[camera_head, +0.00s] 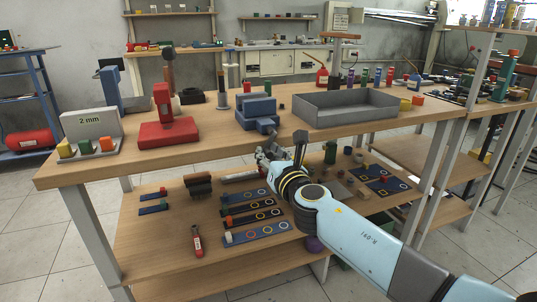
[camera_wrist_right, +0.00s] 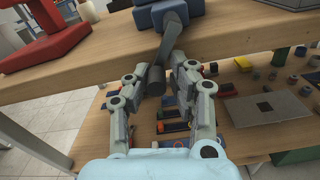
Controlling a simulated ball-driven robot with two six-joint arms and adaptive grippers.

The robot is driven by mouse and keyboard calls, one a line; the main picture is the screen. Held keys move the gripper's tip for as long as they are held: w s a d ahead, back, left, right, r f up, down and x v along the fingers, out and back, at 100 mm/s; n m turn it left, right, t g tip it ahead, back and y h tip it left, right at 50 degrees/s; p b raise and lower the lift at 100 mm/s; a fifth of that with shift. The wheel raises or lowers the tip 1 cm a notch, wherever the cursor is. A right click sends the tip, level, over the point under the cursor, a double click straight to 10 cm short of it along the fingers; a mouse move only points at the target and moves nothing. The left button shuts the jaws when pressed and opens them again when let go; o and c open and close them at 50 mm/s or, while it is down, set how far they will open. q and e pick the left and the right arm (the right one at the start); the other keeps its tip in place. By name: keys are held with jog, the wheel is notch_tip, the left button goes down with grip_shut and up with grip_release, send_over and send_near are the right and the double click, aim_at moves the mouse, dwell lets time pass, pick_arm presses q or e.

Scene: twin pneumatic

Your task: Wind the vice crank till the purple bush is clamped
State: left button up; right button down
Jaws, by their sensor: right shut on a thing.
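The blue vice (camera_head: 257,112) stands near the front edge of the upper bench top. Its lower part shows at the top of the right wrist view (camera_wrist_right: 160,15). A dark grey crank (camera_wrist_right: 157,80) hangs from the vice over the bench edge. My right gripper (camera_head: 282,148) is at the bench's front edge, just below the vice. In the wrist view, its two fingers (camera_wrist_right: 160,82) are on either side of the crank's handle, shut on it. I cannot make out the purple bush in the vice. My left gripper is not in view.
A red press (camera_head: 166,130) and a "2 mm" block (camera_head: 91,124) stand left of the vice. A grey tray (camera_head: 345,108) is to its right. The lower shelf (camera_head: 160,250) holds tools and marked strips.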

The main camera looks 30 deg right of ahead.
jog(key=m, duration=0.1)
jog(key=a+r+m, duration=0.1)
jog(key=m, duration=0.1)
jog(key=shift+w+a+r, duration=0.1)
jog(key=shift+w, duration=0.1)
jog(key=shift+w+a+r+m, duration=0.2)
jog(key=shift+r+m, duration=0.3)
jog(key=shift+m, duration=0.7)
jog(key=c, duration=1.3)
grip_release()
jog(key=shift+s+a, duration=0.1)
jog(key=shift+a, duration=0.05)
jog(key=shift+o, duration=0.2)
jog(key=shift+f, duration=0.15)
jog(key=shift+s, duration=0.25)
jog(key=v, duration=1.1)
jog(key=shift+s, duration=0.25)
